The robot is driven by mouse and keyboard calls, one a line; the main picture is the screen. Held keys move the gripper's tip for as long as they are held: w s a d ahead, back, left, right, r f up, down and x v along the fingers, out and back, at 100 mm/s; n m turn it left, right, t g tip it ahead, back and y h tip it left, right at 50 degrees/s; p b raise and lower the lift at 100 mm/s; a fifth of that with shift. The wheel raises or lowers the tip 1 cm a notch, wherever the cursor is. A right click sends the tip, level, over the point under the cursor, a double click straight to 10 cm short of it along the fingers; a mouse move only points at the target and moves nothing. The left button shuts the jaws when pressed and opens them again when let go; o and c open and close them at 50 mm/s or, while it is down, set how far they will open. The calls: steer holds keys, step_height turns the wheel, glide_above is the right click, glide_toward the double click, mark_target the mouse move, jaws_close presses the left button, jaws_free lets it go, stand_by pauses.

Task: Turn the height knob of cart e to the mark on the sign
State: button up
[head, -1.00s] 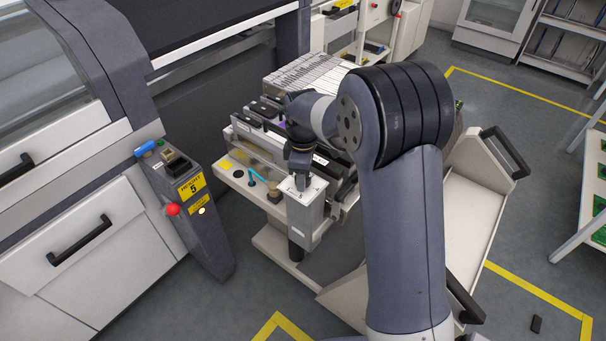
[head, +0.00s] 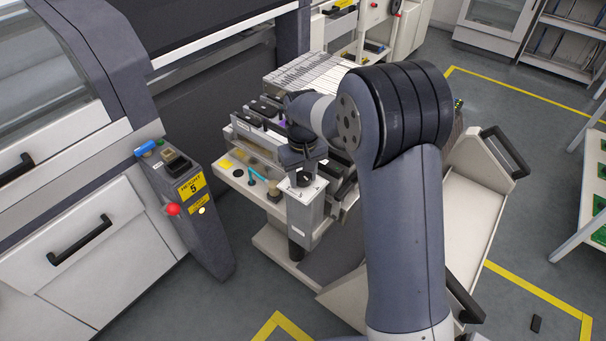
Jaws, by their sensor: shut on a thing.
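The height knob (head: 304,179) is a small dark knob on top of the grey box-shaped post (head: 306,213) at the near corner of the cart. My gripper (head: 303,172) points down from above and is shut on the knob. The jaws and wrist cover much of the knob, and its pointer and the scale marks are too small to read. A yellow sign (head: 191,187) on the grey pedestal to the left reads "HEIGHT 5". The cart (head: 270,238) carries feeders, and no letter on it is readable.
The pedestal has a red button (head: 173,209) and a blue item (head: 145,148) on top. A shelf on the cart holds a turquoise tool (head: 253,175) and small items left of the post. A raised side panel (head: 485,165) stands right of my arm.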

mark_target(303, 175)
steer(key=m, duration=0.4)
steer(key=shift+s+f+m, duration=0.15)
steer(key=shift+f+m, duration=0.1)
steer(key=shift+m, duration=1.95)
steer(key=o, duration=1)
steer(key=shift+r, duration=0.1)
steer(key=shift+c, duration=0.2)
steer(key=shift+r, duration=0.1)
step_height(303, 175, up, 11)
steer(key=shift+f, duration=0.25)
